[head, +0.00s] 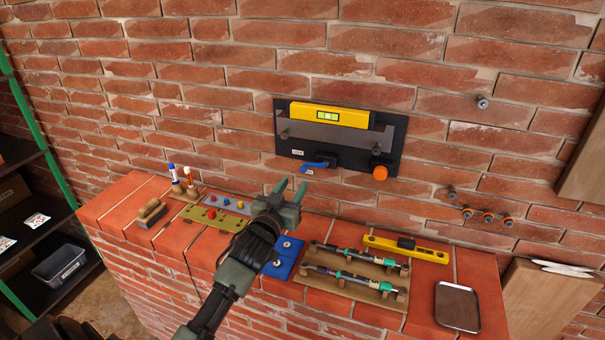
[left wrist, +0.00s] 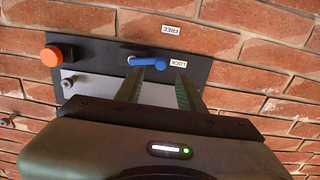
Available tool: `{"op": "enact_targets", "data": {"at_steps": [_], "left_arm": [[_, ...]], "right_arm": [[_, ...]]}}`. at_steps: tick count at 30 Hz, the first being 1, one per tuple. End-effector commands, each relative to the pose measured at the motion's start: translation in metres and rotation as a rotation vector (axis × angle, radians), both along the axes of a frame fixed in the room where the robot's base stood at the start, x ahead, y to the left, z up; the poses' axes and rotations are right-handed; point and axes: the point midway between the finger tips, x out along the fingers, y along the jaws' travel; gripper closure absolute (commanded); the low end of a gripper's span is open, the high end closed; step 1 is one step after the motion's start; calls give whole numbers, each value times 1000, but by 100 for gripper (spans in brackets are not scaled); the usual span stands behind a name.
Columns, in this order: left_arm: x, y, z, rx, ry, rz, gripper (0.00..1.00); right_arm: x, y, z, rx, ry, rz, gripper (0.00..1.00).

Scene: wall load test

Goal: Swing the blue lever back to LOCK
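The blue lever (head: 318,163) is on a black panel (head: 395,150) on the brick wall. In the head view its handle points left from its pivot. In the left wrist view, which is upside down, the lever (left wrist: 148,62) points toward the LOCK label (left wrist: 178,63); the FREE label (left wrist: 180,29) is off to one side. My left gripper (head: 288,187) is open and empty, below and left of the lever in the head view. In the left wrist view its fingertips (left wrist: 158,76) appear on either side of the handle, with no clear contact. My right gripper is not in view.
An orange knob (head: 380,173) and a yellow level (head: 330,115) on a grey bar share the panel. Below, the brick ledge holds a wooden rack (head: 350,280) with tools, another yellow level (head: 406,248), a blue plate (head: 284,257) and a brown tray (head: 457,306).

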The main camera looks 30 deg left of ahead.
Motion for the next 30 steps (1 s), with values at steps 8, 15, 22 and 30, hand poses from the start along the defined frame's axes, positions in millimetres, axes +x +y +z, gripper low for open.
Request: {"op": "enact_targets", "data": {"at_steps": [8, 15, 22, 30], "left_arm": [[43, 10, 3, 1, 2, 1, 61], [62, 15, 0, 1, 4, 0, 61], [64, 15, 0, 1, 3, -1, 61], [64, 15, -1, 1, 4, 0, 100]], "right_arm": [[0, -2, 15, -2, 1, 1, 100], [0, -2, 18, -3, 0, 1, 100], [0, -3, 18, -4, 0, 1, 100], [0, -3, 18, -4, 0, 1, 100]]}}
